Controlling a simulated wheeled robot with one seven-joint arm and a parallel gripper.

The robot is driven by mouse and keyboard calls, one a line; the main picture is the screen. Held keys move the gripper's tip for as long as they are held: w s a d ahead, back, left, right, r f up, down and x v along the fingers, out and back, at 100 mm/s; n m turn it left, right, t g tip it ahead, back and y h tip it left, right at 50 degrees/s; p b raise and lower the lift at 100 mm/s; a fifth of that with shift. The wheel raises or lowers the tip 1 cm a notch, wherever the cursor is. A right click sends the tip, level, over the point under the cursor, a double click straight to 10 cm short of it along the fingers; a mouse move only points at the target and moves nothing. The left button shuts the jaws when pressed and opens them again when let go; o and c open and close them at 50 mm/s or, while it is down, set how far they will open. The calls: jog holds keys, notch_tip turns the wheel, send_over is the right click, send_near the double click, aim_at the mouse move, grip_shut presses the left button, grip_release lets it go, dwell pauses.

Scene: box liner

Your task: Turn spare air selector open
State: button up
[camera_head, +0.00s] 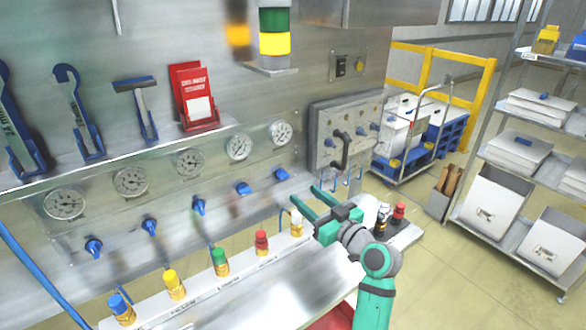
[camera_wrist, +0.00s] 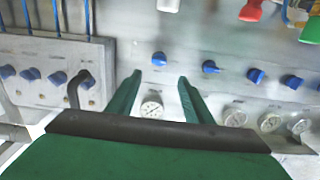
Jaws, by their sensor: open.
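A row of blue selector knobs sits under the gauges on the steel panel. I cannot read which label marks the spare air selector. The right-end knob (camera_head: 281,174) is nearest my gripper (camera_head: 303,189). In the wrist view, which is turned over, that knob (camera_wrist: 159,59) shows just beyond and between the fingertips (camera_wrist: 160,78). My gripper is open and empty, its fingers pointing at the panel, and appears apart from the knob. The other knobs include one (camera_head: 243,188) beside it and one (camera_head: 199,205) further left.
Gauges (camera_head: 239,147) line the panel above the knobs. A ledge below carries coloured-capped fittings, including white (camera_head: 296,223) and red (camera_head: 261,243). A valve box (camera_head: 345,130) with a dark lever handle stands to the right. Shelving (camera_head: 520,150) is at far right.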

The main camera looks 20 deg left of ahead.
aim_at(285, 176)
jog(key=x, duration=1.1)
jog(key=shift+w, duration=0.15)
jog(key=shift+d, duration=0.1)
jog(key=c, duration=1)
